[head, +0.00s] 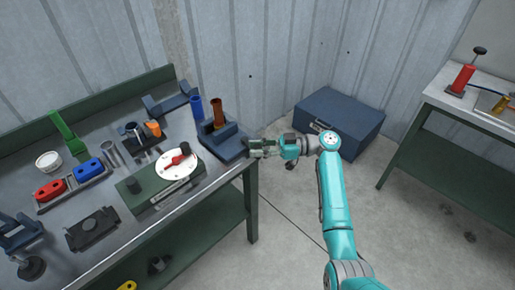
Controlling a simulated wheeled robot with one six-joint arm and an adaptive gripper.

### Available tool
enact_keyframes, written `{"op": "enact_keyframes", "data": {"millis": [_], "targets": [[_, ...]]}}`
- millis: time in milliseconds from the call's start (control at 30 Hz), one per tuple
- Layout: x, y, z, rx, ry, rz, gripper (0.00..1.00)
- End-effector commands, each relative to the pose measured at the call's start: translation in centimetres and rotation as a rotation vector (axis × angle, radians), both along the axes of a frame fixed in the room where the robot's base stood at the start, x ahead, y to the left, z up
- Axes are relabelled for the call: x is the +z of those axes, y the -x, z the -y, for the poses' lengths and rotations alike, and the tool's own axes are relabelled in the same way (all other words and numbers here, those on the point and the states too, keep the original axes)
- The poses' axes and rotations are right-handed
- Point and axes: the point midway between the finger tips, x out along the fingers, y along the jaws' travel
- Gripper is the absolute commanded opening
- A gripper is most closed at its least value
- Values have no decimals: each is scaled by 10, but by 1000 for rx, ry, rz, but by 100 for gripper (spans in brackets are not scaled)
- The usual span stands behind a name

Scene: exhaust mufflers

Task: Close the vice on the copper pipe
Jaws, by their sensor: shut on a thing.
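The dark blue vice (232,148) sits at the right end of the workbench. The copper pipe (218,112) stands upright at the vice's jaws; I cannot tell whether the jaws touch it. My gripper (257,148) is at the bench's right edge, at the vice's outer end. It is shut on what appears to be the vice handle, which is mostly hidden by the fingers.
A round white dial with a red lever (177,161) lies on the workbench (75,218), among several tools. A blue chest (345,118) is on the floor behind my arm. A second bench (475,115) stands at right.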

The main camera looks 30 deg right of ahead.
Motion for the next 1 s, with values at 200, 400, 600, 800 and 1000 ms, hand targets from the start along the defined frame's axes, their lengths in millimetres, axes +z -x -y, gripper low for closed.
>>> {"op": "enact_keyframes", "data": {"millis": [200,400,600,800,1000], "targets": [[-2,0,0,-2,0,-4,49],[-1,0,0,-2,1,-3,56],[-1,1,3,-3,0,-2,56],[-1,11,28,-5,0,-2,56],[-1,26,66,-5,0,-2,56]]}}
